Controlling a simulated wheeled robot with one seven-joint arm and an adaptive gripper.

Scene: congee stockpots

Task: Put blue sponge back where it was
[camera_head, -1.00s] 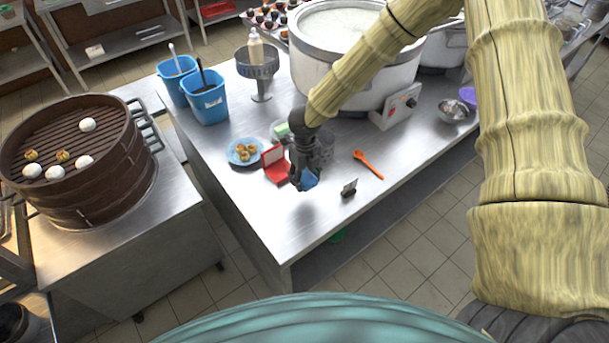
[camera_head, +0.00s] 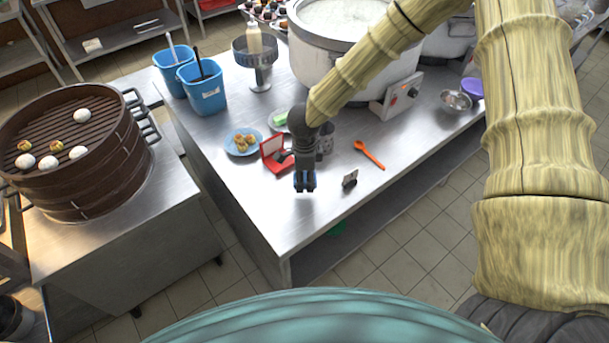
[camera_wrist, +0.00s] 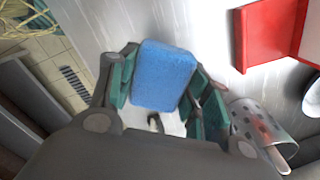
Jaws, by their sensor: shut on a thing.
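The blue sponge (camera_wrist: 163,76) sits between the two fingers of my gripper (camera_wrist: 165,90) in the wrist view. The gripper is shut on it. In the head view my gripper (camera_head: 305,183) points down over the front part of the steel table (camera_head: 240,178), and only a little blue shows between its fingers. The wrist view shows table surface beyond the sponge. I cannot tell the exact height of the sponge above the table.
A red open box (camera_head: 274,154), a blue plate of food (camera_head: 242,143) and a perforated metal cup (camera_head: 326,138) stand close behind my gripper. The front-left table is clear.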

